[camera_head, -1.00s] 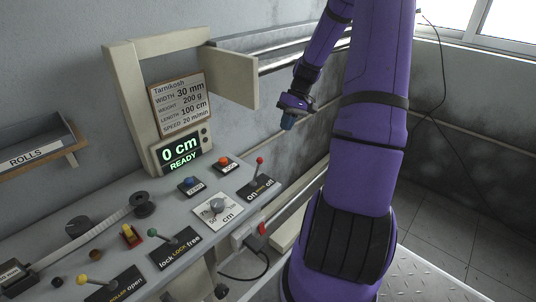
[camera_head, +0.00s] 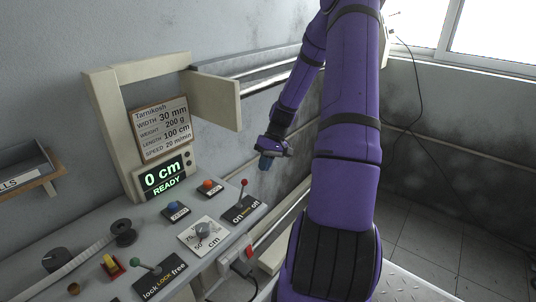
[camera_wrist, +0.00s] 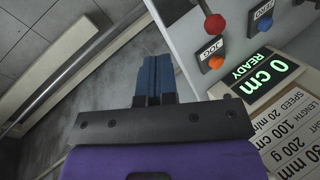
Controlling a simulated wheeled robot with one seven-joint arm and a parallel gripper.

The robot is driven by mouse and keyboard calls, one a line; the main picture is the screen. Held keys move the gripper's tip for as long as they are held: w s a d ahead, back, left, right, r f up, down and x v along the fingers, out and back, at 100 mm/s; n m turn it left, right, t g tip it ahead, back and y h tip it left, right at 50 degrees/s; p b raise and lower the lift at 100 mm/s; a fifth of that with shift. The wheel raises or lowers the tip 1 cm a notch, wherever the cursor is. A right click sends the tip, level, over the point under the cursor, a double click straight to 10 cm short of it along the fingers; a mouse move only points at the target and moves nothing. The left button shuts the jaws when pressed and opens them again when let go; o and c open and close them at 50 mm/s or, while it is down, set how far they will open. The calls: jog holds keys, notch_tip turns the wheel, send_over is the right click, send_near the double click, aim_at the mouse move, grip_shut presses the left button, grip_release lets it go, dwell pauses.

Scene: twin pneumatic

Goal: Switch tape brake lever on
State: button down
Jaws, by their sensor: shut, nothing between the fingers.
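No lever label that I can read says "tape brake". A green-knobbed lever (camera_head: 135,262) stands by a "lock LOCK free" plate (camera_head: 160,278) at the front of the grey console. A red-knobbed lever (camera_head: 244,183) rises from an "on/on" looking plate (camera_head: 240,210) at the console's right end; its knob shows in the wrist view (camera_wrist: 214,24). My gripper (camera_head: 265,164) hangs in the air beyond the console's right end, up and right of the red knob and apart from it. In the wrist view its blue fingers (camera_wrist: 154,62) are shut and empty. The green lever is outside the wrist view.
The console (camera_head: 130,238) also carries an orange button (camera_head: 208,184), a blue button (camera_head: 174,206), a grey dial (camera_head: 203,230) and a red-and-yellow switch (camera_head: 110,265). A display (camera_head: 163,177) reads "0 cm READY". A cream frame panel (camera_head: 215,100) juts out above.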

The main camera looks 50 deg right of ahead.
jog(key=shift+w+a+f, duration=0.15)
jog(key=shift+a+f, duration=0.2)
jog(key=shift+a, duration=0.55)
jog(key=shift+w+a+f, duration=0.1)
jog(key=shift+a+f, duration=0.2)
jog(key=shift+a, duration=0.55)
jog(key=shift+w+a+f, duration=0.15)
jog(key=shift+a+f, duration=0.2)
jog(key=shift+a, duration=0.55)
jog(key=shift+r, duration=0.1)
